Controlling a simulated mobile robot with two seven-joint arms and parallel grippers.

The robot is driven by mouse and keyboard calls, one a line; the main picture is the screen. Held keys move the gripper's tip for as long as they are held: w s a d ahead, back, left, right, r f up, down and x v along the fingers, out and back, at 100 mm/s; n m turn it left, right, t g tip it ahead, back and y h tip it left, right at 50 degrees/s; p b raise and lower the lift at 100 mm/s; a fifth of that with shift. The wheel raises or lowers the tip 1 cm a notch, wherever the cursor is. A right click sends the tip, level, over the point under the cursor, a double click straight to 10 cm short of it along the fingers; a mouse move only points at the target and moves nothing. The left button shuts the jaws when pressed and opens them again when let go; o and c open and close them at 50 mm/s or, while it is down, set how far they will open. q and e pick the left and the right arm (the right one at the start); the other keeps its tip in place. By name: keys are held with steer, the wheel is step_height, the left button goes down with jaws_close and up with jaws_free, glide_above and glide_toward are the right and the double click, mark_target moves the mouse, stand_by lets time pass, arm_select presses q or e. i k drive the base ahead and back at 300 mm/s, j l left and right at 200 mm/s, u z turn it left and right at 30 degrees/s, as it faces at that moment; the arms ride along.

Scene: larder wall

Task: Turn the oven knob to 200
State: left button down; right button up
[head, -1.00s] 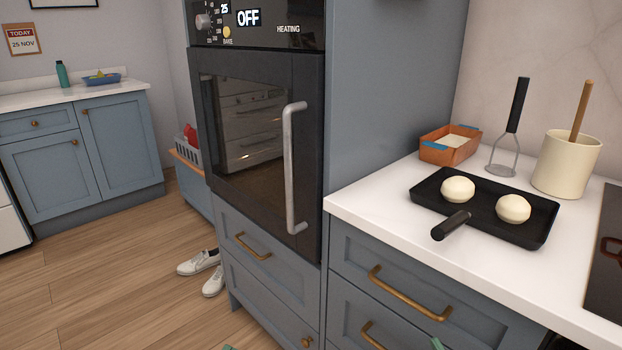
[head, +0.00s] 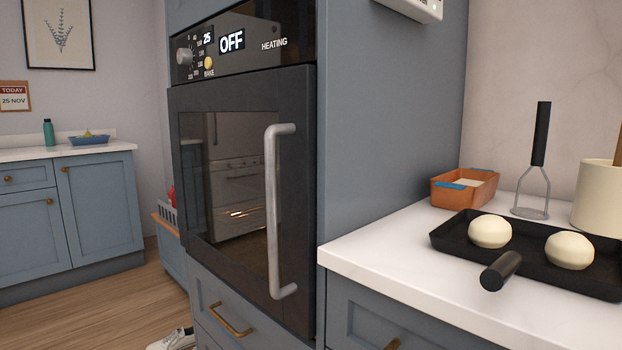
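The oven knob (head: 184,56) is a small grey knob at the left of the black control panel (head: 262,38) at the top of the oven. A dial of small numbers surrounds it, too small to read its setting surely. A display beside it reads 25 and OFF, with HEATING lettered to the right. A yellowish button (head: 209,63) marked BAKE sits just right of the knob. The oven door (head: 200,230) is shut, with a long vertical grey handle (head: 272,210). Neither of my grippers is in view.
A white counter (head: 390,258) at right holds a black pan (head: 455,234) with two pale dough balls, an orange dish (head: 464,188), a masher (head: 540,150) and a cream crock (head: 598,195). Shoes (head: 172,340) lie on the floor left of the oven. The floor further left is clear.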

mark_target(184, 56)
steer(key=i+j+z, duration=0.25)
steer(key=j, duration=0.3)
steer(key=i+j+z, duration=0.1)
steer(key=i+j, duration=0.15)
steer(key=i+j+z, duration=0.15)
steer(key=j, duration=0.25)
